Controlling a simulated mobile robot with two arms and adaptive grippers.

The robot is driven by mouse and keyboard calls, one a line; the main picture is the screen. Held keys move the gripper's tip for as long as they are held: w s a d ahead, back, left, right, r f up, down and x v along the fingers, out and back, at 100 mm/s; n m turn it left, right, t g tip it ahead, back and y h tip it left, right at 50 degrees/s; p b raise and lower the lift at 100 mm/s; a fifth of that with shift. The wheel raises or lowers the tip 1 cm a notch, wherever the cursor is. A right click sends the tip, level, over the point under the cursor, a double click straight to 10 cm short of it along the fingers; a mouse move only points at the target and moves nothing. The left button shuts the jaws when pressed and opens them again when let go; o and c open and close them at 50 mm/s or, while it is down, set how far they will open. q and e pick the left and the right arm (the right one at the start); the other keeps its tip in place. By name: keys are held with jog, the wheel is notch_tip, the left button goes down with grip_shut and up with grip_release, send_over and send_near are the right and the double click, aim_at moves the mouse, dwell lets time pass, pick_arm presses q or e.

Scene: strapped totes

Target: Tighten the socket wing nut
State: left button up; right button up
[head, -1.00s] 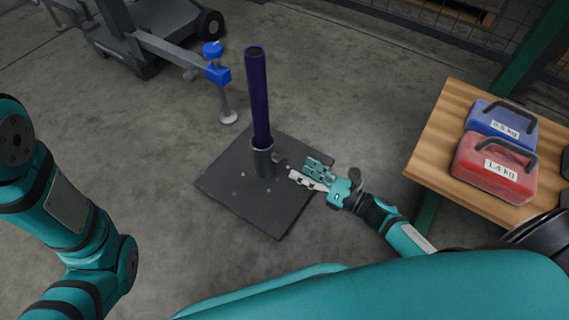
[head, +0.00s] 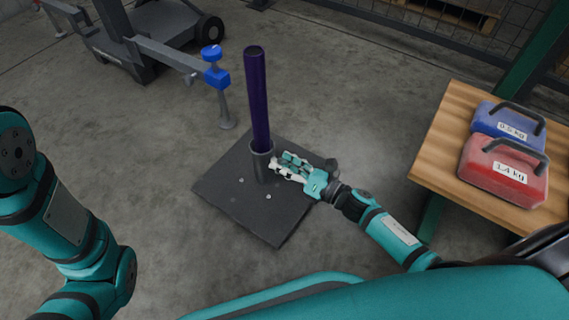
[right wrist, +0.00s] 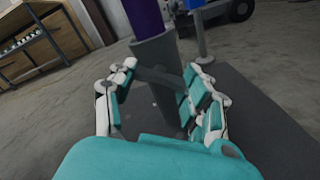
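A dark purple pole (head: 257,95) stands upright in the grey tube socket (head: 262,160) of a flat dark base plate (head: 233,201). The socket also shows in the right wrist view (right wrist: 156,57). The socket wing nut (right wrist: 160,77) is a grey bar at the socket's near side; my gripper hides it in the head view. My right gripper (head: 282,164) is at the socket's right side, fingers apart, one on each side of the wing nut. Whether the fingers touch it I cannot tell. My left arm shows at the left, but its gripper is out of view.
A grey wheeled frame with a blue-clamped arm (head: 215,76) stands behind the pole at the left. The floor left of the plate is clear.

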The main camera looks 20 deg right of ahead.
jog(key=c, duration=0.5)
